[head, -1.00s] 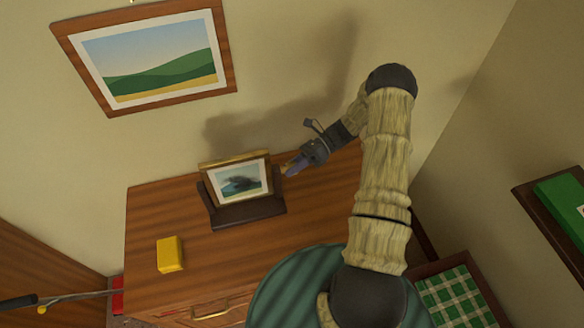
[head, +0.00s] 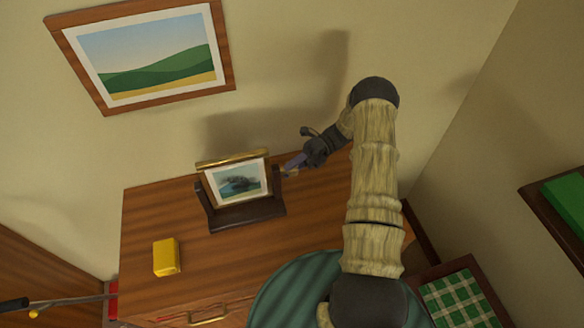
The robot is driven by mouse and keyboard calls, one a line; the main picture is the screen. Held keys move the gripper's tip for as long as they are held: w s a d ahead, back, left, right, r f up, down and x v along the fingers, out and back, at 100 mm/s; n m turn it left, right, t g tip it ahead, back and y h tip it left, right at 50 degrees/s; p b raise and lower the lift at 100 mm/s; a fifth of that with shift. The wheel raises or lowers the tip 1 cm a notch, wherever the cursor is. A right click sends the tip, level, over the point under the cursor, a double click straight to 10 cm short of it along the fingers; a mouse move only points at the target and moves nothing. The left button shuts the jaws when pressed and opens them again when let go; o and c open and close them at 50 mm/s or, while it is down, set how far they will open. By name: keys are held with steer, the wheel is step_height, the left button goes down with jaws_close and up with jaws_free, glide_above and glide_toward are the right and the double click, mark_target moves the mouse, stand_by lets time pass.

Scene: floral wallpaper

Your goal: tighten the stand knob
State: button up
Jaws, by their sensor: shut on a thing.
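The stand (head: 247,216) is dark wood and sits on top of the wooden cabinet. It holds a small framed picture (head: 237,184) with a gold top edge, leaning back a little. My gripper (head: 288,168) is at the right side of the stand, level with the upper part of its right upright. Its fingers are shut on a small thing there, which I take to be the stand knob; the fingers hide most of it. I cannot make out the knob's shape at this size.
A yellow block (head: 166,257) lies on the cabinet top (head: 150,215) at the front left. A framed landscape (head: 150,55) hangs on the wall behind. A green checked cloth (head: 459,303) is at the lower right, and a shelf (head: 548,207) juts out at the right.

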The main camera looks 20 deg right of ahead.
stand_by(0.3)
steer(key=o, duration=1)
steer(key=shift+w+d, duration=0.1)
steer(key=shift+w+d+f, duration=0.1)
steer(key=shift+d, duration=0.15)
steer(key=b+v, duration=0.5)
steer(key=v, duration=0.6)
steer(key=shift+d, duration=0.1)
